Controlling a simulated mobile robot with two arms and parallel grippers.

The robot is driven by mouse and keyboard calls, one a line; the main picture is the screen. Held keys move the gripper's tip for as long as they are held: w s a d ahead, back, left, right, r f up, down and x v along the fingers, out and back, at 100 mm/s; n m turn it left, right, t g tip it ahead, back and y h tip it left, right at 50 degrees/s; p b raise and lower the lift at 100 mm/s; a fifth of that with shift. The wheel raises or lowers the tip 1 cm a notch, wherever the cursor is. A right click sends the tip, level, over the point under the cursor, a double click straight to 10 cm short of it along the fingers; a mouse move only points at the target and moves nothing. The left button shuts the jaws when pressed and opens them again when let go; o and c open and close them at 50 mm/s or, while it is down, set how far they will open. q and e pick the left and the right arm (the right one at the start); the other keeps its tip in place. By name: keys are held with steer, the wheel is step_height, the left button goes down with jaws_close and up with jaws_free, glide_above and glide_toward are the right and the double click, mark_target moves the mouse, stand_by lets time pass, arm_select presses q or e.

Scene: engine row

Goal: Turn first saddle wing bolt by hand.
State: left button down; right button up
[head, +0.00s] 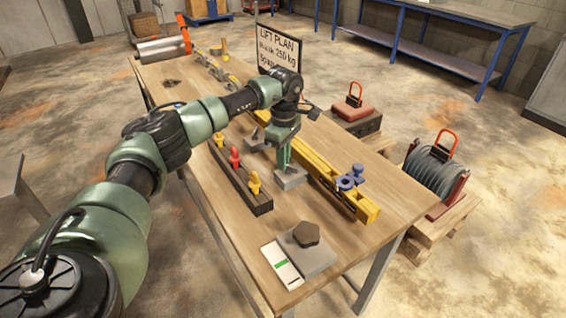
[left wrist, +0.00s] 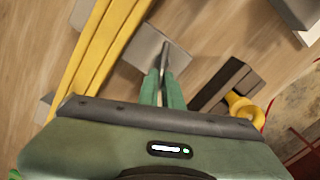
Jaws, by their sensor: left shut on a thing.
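My left gripper (head: 284,168) comes down onto a grey saddle block (head: 291,179) beside the yellow beam (head: 325,173). In the left wrist view its green fingers (left wrist: 163,74) are close together, shut on a thin grey upright piece (left wrist: 166,52) that looks like the wing bolt. Most of that piece is hidden between the fingers. The saddle block's grey top (left wrist: 150,42) shows around it. Another grey saddle part (head: 257,134) shows farther back along the beam, partly behind my arm. My right gripper is not in view.
A dark rack (head: 236,178) with yellow and red fittings stands left of the gripper. A grey block with a dark piece (head: 306,234) lies at the near edge. A sign (head: 278,50) stands behind.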

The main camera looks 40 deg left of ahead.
arm_select(q)
steer(key=m, duration=0.3)
steer(key=w+m, duration=0.1)
steer(key=m, duration=0.1)
steer(key=shift+r+b, duration=0.3)
steer(key=shift+r, duration=0.05)
stand_by(0.4)
steer(key=c, duration=1.7)
jaws_free()
steer(key=shift+o, duration=0.6)
steer(key=shift+s+f, duration=0.1)
step_height(320, 180, up, 8)
steer(key=b, duration=0.1)
steer(key=shift+f, duration=0.1)
